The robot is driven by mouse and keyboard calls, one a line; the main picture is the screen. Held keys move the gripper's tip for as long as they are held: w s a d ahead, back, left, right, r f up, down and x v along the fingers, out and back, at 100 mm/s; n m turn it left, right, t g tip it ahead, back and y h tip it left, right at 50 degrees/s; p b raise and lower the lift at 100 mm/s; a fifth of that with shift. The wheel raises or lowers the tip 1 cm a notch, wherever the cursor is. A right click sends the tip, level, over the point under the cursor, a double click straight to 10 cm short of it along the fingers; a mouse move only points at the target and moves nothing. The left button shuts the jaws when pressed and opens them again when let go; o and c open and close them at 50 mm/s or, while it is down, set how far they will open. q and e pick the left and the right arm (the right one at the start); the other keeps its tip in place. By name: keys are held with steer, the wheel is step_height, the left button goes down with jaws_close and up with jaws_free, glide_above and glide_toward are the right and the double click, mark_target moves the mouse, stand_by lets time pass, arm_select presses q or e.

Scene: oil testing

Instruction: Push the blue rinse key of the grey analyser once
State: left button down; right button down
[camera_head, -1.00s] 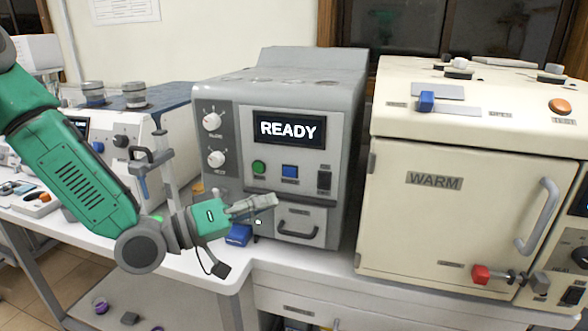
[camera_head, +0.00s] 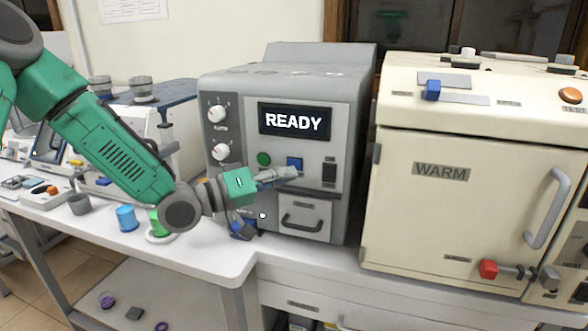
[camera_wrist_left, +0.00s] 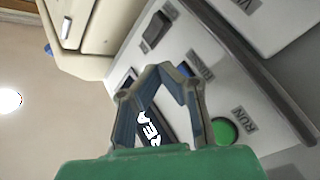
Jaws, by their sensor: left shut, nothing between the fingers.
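The grey analyser (camera_head: 225,100) stands in the middle of the head view, its display (camera_head: 294,121) reading READY. Its blue rinse key (camera_head: 294,162) is on the front, between a green button (camera_head: 264,159) and a black switch (camera_head: 329,172). My left gripper (camera_head: 292,173) is shut and empty, its tips just below the blue key in the picture. Whether they touch it I cannot tell. In the left wrist view the fingertips (camera_wrist_left: 165,70) are in front of the panel and partly hide the key and display. The green button (camera_wrist_left: 224,131) shows beside them. My right gripper is not in view.
A cream WARM cabinet (camera_head: 420,215) with a handle and red knob stands to the right. A drawer handle (camera_head: 302,222) is below the key. A blue cup (camera_head: 126,218) and other small items stand on the white bench to the left.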

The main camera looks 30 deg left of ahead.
arm_select(q)
steer(key=shift+w+a, duration=0.15)
steer(key=shift+w, duration=0.35)
steer(key=shift+a, duration=0.2)
steer(key=shift+d, duration=0.2)
steer(key=shift+a, duration=0.1)
stand_by(0.5)
steer(key=shift+w, duration=0.1)
steer(key=shift+w+r, duration=0.1)
steer(key=shift+w, duration=0.15)
